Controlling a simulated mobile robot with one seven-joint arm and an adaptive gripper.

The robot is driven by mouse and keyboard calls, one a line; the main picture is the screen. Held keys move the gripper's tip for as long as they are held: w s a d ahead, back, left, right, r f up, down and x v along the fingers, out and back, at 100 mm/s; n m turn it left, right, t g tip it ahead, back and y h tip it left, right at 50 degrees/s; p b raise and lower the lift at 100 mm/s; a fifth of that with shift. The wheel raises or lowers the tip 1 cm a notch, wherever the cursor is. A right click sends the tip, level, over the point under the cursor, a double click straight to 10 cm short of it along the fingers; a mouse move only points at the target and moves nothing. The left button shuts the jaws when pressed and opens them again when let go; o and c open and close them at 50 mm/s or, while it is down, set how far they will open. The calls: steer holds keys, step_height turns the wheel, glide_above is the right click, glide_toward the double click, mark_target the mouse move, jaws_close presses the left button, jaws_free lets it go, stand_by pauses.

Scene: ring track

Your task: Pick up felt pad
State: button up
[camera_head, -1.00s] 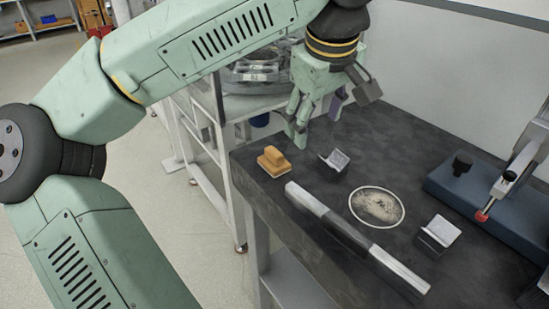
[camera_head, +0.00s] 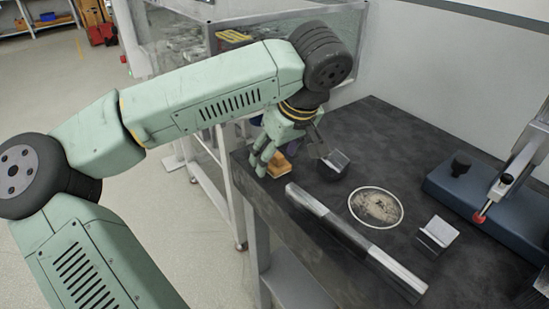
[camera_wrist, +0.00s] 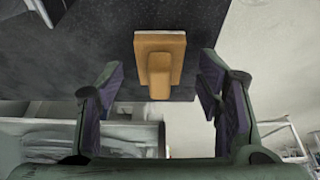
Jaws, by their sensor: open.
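The felt pad, which I take to be the tan-orange block (camera_head: 281,165) with a raised grip, sits on the dark bench top near its left corner. My gripper hides part of it in the head view. In the wrist view the pad (camera_wrist: 176,47) shows whole, between and a little beyond my fingertips, its narrow grip pointing toward me. My gripper (camera_wrist: 160,78) is open and empty, with a gap on both sides of the pad. In the head view my gripper (camera_head: 287,156) hangs close above the pad, pointing down.
A long metal bar (camera_head: 350,240) lies along the bench's front edge. A small angled metal block (camera_head: 337,161) stands just right of my gripper. A round disc (camera_head: 376,207), another angled block (camera_head: 437,234) and a blue-based press (camera_head: 470,185) are farther right.

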steer(key=shift+f, duration=0.15)
steer(key=shift+c, duration=0.6)
steer(key=c, duration=1.1)
steer(key=shift+w+r, duration=0.1)
steer(key=shift+r, duration=0.5)
step_height(320, 180, up, 2)
steer(key=shift+r+b, duration=0.1)
steer(key=shift+b, duration=0.35)
steer(key=s+a+b, duration=0.1)
steer(key=s+a, duration=0.2)
steer(key=s+a+r, duration=0.1)
steer(key=s+a, duration=0.3)
steer(key=s+a+b, duration=0.1)
steer(key=s+a, duration=0.3)
steer(key=shift+s+a+r+b, duration=0.15)
steer(key=shift+s+r+b, duration=0.1)
steer(key=shift+r+b, duration=0.1)
